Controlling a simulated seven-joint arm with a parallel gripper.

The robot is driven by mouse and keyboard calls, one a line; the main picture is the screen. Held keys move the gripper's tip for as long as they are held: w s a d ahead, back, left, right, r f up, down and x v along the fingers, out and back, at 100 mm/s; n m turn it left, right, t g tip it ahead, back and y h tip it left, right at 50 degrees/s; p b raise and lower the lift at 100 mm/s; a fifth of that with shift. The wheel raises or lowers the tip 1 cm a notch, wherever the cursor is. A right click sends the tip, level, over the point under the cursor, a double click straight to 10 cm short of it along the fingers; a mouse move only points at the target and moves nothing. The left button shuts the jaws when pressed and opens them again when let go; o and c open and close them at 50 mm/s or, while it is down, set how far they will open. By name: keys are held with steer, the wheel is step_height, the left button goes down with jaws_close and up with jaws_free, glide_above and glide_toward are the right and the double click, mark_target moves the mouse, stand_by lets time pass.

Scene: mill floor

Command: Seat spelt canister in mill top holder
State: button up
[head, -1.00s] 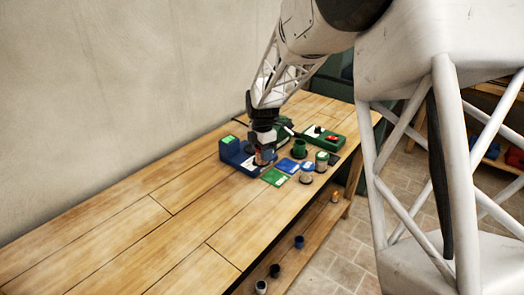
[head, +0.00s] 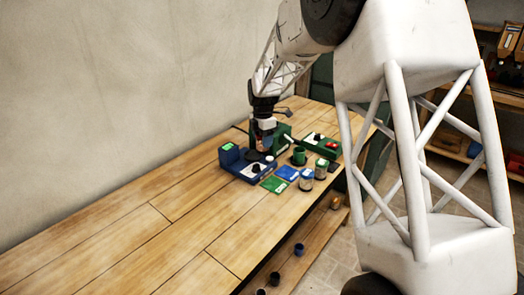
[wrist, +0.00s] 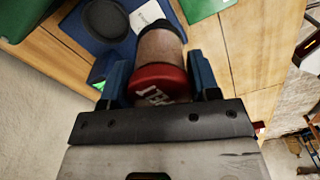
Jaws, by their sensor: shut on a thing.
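My gripper (head: 264,134) is shut on a canister (wrist: 160,62) with a red, white-lettered end and a clear body with brownish contents. In the wrist view, the blue fingers (wrist: 160,84) clasp it from both sides near the red end; its dark far end points toward the blue machine. The lettering is only partly readable. The blue machine (head: 231,158) has a green display and a black knob. A dark round part (wrist: 106,20) on its blue base shows in the wrist view, beside the canister's far end. The canister appears above the base; I cannot tell whether they touch.
A green machine (head: 331,146) with red parts stands behind to the right. A green cup (head: 299,156), two small jars (head: 306,180) (head: 321,168), and a green card (head: 274,184) and blue card (head: 287,173) lie in front. The left tabletop is clear.

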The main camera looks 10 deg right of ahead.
steer(key=w+d+r, duration=0.2)
steer(key=w+r, duration=0.2)
steer(key=w, duration=0.5)
steer(key=w+d+r, duration=0.3)
steer(key=w, duration=0.6)
steer(key=shift+d+r, duration=0.2)
steer(key=shift+r, duration=0.2)
steer(key=shift+f, duration=0.15)
steer(key=shift+f, duration=2.75)
steer(key=shift+f, duration=0.65)
steer(key=o, duration=0.8)
steer(key=shift+o, duration=0.2)
steer(key=shift+r, duration=0.1)
step_height(320, 180, up, 11)
stand_by(0.5)
